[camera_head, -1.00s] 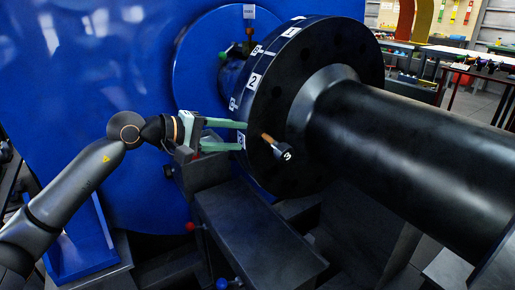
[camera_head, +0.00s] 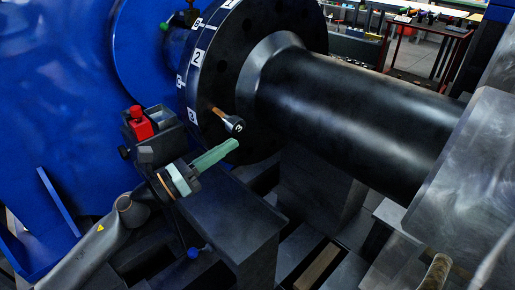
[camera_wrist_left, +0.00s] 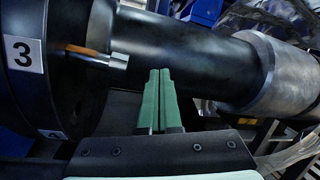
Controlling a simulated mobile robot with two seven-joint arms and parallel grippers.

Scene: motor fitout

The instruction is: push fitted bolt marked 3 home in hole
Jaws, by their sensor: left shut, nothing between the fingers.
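My right gripper is not in view.
The thick black shaft (camera_head: 350,110) runs right from the flange. A grey block (camera_head: 215,215) lies below my left gripper. A small bin with a red part (camera_head: 140,123) stands behind the wrist. A big grey metal block (camera_head: 475,165) stands at the right.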

